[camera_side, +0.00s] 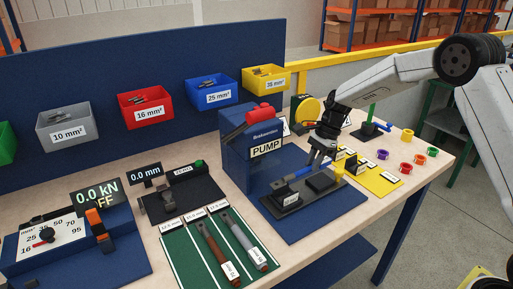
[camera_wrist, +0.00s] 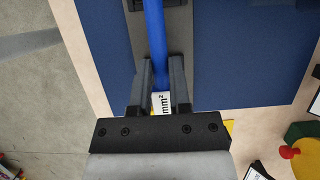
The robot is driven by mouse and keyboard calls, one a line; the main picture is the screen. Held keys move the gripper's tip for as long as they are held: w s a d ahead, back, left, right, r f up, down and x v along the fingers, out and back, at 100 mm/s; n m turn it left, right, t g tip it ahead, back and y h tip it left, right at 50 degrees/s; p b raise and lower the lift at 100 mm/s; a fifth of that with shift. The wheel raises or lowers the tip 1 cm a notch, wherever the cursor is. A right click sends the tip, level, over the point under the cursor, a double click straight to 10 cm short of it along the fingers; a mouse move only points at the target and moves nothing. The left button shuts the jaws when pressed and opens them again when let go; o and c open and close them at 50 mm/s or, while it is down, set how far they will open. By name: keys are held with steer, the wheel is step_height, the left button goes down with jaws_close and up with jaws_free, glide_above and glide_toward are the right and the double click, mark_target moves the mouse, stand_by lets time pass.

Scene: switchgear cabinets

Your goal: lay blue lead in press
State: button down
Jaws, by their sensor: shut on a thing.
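My gripper (camera_side: 318,160) is low over the black press fixture (camera_side: 284,199), which stands on a blue base plate by the blue pump box. It is shut on the blue lead (camera_side: 300,173), whose blue length shows just below the fingers, over or in the fixture. I cannot tell whether it touches the fixture. In the wrist view the blue lead (camera_wrist: 155,40) runs from between my fingers (camera_wrist: 160,90) toward the top, along a grey strip (camera_wrist: 178,35). A white tag marked mm² (camera_wrist: 162,103) lies between the fingers. The lead's far end is out of that view.
The pump box (camera_side: 252,147) stands just left of my gripper. A brown lead (camera_side: 216,250) and a grey lead (camera_side: 243,240) lie on a green mat (camera_side: 187,262). A yellow mat (camera_side: 375,181) and small coloured rings (camera_side: 406,168) are at the right. Bins hang behind.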

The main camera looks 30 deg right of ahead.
steer(key=shift+f, duration=2.6)
steer(key=shift+a+f, duration=0.1)
steer(key=shift+a, duration=0.3)
steer(key=shift+c, duration=2.4)
jaws_free()
steer(key=shift+v, duration=3.9)
